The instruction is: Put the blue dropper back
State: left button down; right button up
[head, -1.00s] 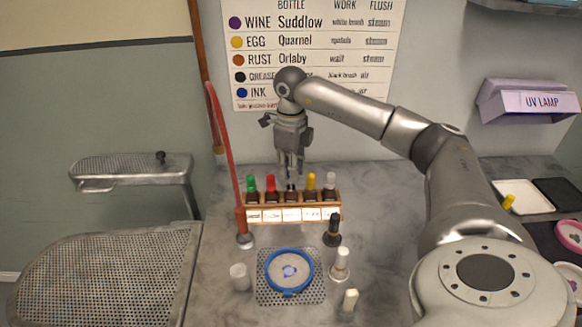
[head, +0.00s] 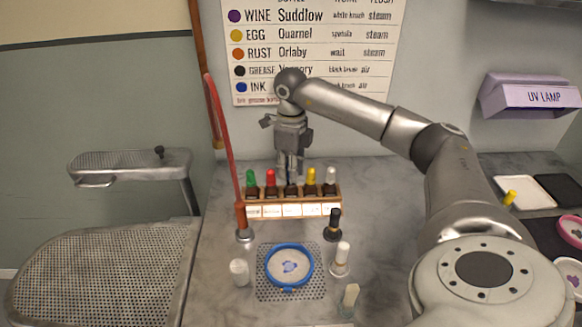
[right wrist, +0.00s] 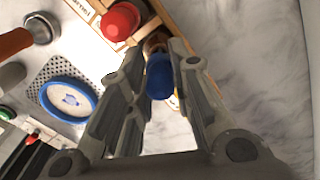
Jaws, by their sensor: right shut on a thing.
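The blue dropper (right wrist: 160,76) is between the fingers of my right gripper (right wrist: 153,72), which is shut on its blue cap. In the head view my right gripper (head: 290,178) points down at the middle slot of the wooden dropper rack (head: 258,210), between the red-capped dropper (head: 270,178) and the yellow-capped dropper (head: 311,177). The fingers mostly hide the blue dropper there, so I cannot tell how deep it sits in the slot. My left gripper is out of view.
In front of the rack, a blue-rimmed hoop (head: 290,266) lies on a perforated plate (head: 262,292). A black-topped brush (head: 334,224), white-topped bottle (head: 341,260) and white cup (head: 239,272) stand around it. A red hose (head: 222,130) rises left of the rack.

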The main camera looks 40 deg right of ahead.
jog(key=shift+f, duration=0.3)
dwell(0.4)
jog(key=shift+f, duration=0.4)
jog(key=o, duration=0.8)
jog(key=shift+r+p, duration=2.8)
jog(key=shift+r, duration=1)
